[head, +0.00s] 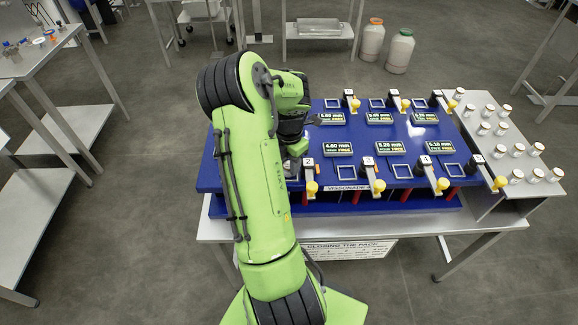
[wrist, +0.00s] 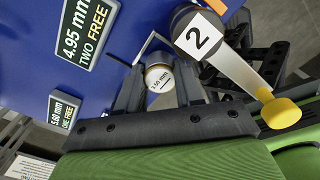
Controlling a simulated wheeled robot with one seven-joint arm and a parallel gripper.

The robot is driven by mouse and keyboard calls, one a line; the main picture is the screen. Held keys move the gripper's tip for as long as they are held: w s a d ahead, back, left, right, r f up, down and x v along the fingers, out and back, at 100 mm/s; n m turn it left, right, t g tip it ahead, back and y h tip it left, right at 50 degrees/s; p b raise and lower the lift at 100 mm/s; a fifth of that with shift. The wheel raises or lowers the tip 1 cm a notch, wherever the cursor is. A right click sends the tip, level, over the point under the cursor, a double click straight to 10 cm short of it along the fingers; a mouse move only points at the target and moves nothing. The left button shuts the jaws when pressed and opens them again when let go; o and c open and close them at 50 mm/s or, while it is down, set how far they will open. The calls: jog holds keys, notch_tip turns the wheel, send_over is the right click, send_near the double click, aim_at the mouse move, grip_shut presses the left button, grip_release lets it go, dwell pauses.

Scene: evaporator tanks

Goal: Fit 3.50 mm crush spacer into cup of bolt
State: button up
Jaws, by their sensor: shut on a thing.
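A white round spacer (wrist: 159,79) marked 3.50 mm sits between the fingers of my gripper (wrist: 157,88), which is shut on it, in the wrist view. A white square outline on the blue deck shows just beyond it, partly hidden. A dark clamp with label 2 (wrist: 198,41) stands right of the spacer, with a metal lever ending in a yellow knob (wrist: 281,112). In the head view, label 2 (head: 308,162) is right beside my gripper, whose fingers are mostly hidden by my arm. I cannot make out a bolt cup or whether the spacer touches the deck.
The blue deck (head: 395,160) carries lit readouts, square outlines and several levers with yellow knobs. Several white cylinders (head: 519,150) stand on a side shelf at right. A 4.95 mm readout (wrist: 82,30) lies left of my gripper. A bench (head: 40,55) stands far left.

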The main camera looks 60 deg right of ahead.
jog(key=shift+f, duration=0.6)
jog(key=o, duration=1.1)
jog(key=shift+r, duration=0.1)
